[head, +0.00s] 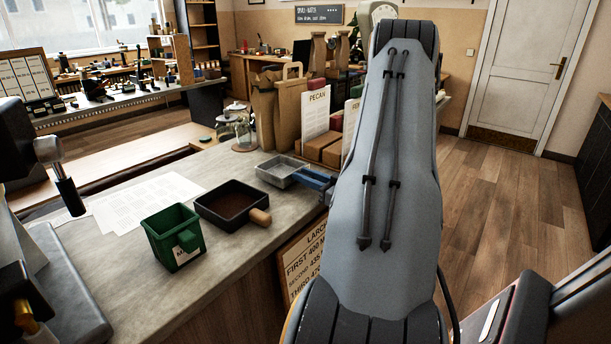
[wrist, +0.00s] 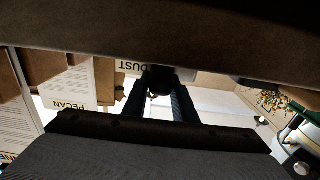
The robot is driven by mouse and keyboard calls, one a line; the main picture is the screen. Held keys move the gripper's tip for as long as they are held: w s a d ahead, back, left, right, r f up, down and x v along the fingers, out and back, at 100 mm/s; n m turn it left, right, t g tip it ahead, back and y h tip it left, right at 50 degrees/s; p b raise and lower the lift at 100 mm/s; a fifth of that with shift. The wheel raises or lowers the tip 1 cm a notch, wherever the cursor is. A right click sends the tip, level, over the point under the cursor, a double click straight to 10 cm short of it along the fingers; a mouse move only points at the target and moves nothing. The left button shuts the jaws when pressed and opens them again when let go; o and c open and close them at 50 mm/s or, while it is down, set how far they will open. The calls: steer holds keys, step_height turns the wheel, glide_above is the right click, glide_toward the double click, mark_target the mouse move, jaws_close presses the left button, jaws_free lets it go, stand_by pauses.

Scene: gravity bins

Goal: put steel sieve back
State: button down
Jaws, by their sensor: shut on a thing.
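The steel sieve (head: 281,169) is a shallow, square grey metal pan at the far edge of the counter, left of my arm in the head view. I cannot tell whether it rests on the counter or is held just above it. My arm hides the rest of the grip. In the wrist view the two dark fingers of my gripper (wrist: 158,95) close on a small dark part, seemingly the sieve's handle. The pan is not clear there.
A black tray with a wooden handle (head: 233,204) and a green bin (head: 174,236) stand on the counter. Paper bags (head: 264,108), a glass jar (head: 243,130) and a PECAN sign (head: 316,113) stand behind. A brown surface (wrist: 160,38) crosses the wrist view's top.

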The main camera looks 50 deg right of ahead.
steer(key=shift+f, duration=0.45)
stand_by(0.6)
steer(key=c, duration=1.4)
jaws_free()
steer(key=shift+o, duration=0.2)
steer(key=shift+s+b, duration=0.1)
steer(key=shift+b, duration=0.2)
steer(key=s, duration=0.2)
steer(key=s+b, duration=0.1)
steer(key=s, duration=0.2)
steer(key=s+b, duration=0.1)
steer(key=s, duration=0.1)
steer(key=shift+s+d+f, duration=0.1)
steer(key=shift+s+d, duration=0.2)
steer(key=shift+d, duration=0.05)
